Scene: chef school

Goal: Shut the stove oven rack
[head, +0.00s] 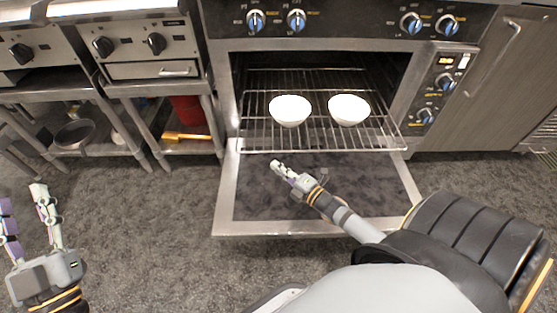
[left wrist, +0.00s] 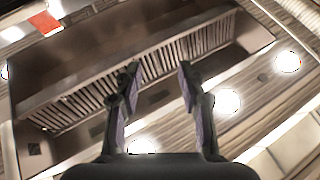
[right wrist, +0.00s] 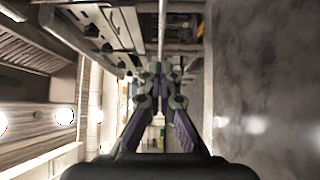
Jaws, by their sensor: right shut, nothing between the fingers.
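The stove oven (head: 432,95) is open, with its door (head: 385,190) folded down. The wire oven rack (head: 318,138) sticks out of the cavity over the inner part of the door. Two white bowls stand on it, one on the left (head: 290,111) and one on the right (head: 349,110). My right gripper (head: 276,164) is shut and empty, just in front of the rack's front edge and over the door; I cannot tell whether it touches. In the right wrist view its fingertips (right wrist: 158,72) meet. My left gripper (head: 20,195) is open and empty at the far left, away from the oven; its spread fingers show in the left wrist view (left wrist: 158,75).
Metal stands with cooking units (head: 150,55) are left of the oven. Their lower shelves hold a pot (head: 75,135) and a red item (head: 187,110). A wood-look cabinet (head: 495,85) is at the right. The carpeted floor (head: 150,230) between my left gripper and the door is clear.

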